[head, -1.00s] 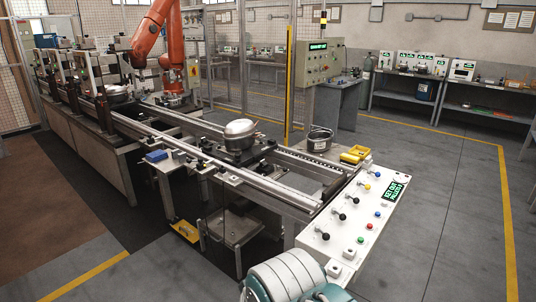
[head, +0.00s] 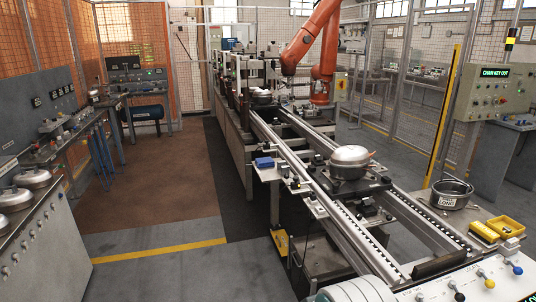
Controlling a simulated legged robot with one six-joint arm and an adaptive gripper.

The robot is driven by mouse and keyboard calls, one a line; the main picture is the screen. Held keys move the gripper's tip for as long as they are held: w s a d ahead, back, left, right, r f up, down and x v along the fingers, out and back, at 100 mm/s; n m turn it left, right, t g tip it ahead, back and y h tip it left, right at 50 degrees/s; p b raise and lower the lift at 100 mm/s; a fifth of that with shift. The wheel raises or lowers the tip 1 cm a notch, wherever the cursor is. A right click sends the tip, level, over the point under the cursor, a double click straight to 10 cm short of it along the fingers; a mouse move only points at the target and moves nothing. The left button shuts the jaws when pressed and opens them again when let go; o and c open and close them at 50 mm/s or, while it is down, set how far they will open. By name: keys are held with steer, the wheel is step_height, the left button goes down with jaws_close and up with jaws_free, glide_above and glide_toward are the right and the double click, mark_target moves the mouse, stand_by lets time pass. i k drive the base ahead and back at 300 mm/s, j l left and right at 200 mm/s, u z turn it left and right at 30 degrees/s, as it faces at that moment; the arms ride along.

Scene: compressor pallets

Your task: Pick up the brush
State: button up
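I cannot make out a brush for certain in the head view. A small side shelf (head: 268,174) beside the conveyor holds a blue block (head: 264,162) and a few small items too small to tell apart. A silver lidded pot (head: 351,158) stands on a dark fixture on the conveyor. My gripper is not in view; a white rounded part of my own body shows at the bottom edge.
The conveyor (head: 290,149) runs from the front right towards an orange robot arm (head: 311,45). A white control panel (head: 497,279) and a yellow tray (head: 506,227) are at front right. Benches line the left. The brown floor (head: 165,190) between is clear.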

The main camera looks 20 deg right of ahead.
mark_target(484, 232)
steer(key=l, duration=4.7)
